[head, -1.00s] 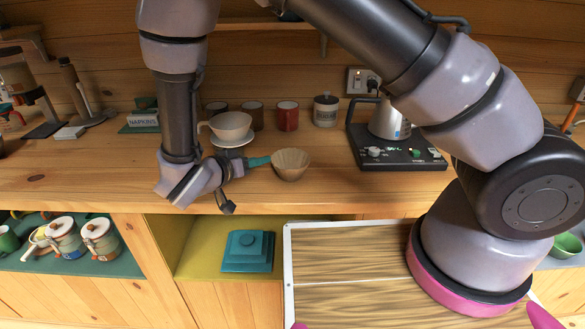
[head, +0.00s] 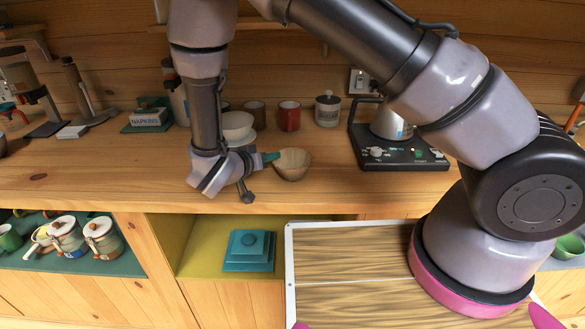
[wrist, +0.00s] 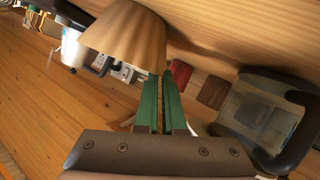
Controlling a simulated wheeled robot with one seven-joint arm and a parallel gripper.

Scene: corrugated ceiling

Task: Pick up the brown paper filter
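The brown paper filter (head: 293,166) is a fluted, bowl-shaped cup standing on the wooden counter.
A red mug (head: 289,117), a lidded jar (head: 327,110) and a kettle on a dark base (head: 398,156) stand further back and right. The counter in front of the filter is clear.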

